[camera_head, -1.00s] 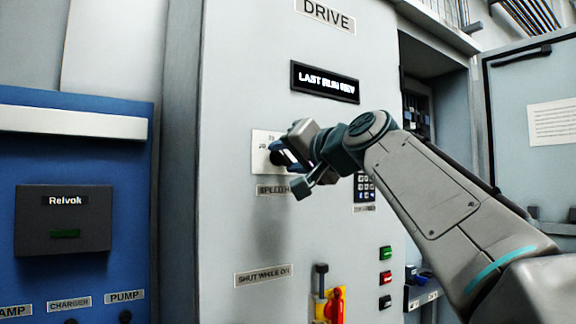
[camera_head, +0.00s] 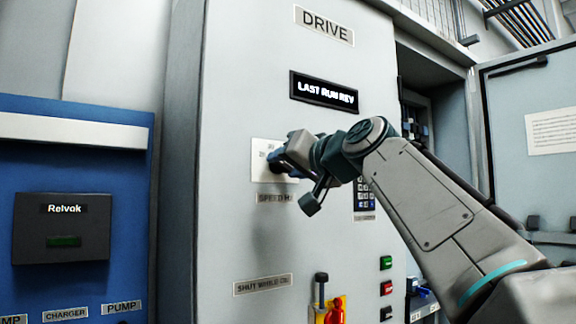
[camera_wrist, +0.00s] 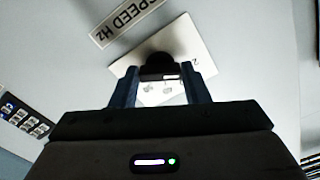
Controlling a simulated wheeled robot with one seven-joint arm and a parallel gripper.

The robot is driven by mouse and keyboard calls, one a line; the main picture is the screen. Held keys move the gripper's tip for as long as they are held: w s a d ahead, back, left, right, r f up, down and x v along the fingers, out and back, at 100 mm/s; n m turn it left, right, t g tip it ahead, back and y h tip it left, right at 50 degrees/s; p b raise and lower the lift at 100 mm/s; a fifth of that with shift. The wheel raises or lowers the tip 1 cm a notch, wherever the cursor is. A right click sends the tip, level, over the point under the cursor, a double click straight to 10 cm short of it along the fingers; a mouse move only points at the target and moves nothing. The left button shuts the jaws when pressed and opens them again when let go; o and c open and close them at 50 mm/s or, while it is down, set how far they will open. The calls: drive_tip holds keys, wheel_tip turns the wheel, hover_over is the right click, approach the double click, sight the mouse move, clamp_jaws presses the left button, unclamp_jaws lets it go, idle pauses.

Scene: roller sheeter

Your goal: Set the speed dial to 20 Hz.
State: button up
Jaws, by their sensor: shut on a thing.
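The speed dial (camera_wrist: 158,62) is a dark round knob on a white scale plate (camera_wrist: 197,45), seen upside down in the wrist view. A "SPEED Hz" label (camera_wrist: 128,20) is beside the plate. In the head view the plate (camera_head: 263,151) shows on the grey DRIVE cabinet, and my gripper covers most of the knob. My gripper (camera_wrist: 165,75) is shut on the dial, one finger on each side. It also shows in the head view (camera_head: 276,160). The scale numbers are too small or hidden to tell the setting.
A display (camera_head: 324,87) reading "LAST RUN REV" is above the dial. A keypad (camera_head: 365,193) is at its right, partly behind my arm. A red and yellow switch (camera_head: 330,310) and several push buttons (camera_head: 386,288) are lower. A blue cabinet (camera_head: 80,165) stands at left.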

drive_tip(key=o, duration=1)
drive_tip(key=b+v, duration=0.2)
drive_tip(key=v, duration=1.1)
drive_tip(key=shift+s+d, duration=0.25)
drive_tip(key=shift+s, duration=0.1)
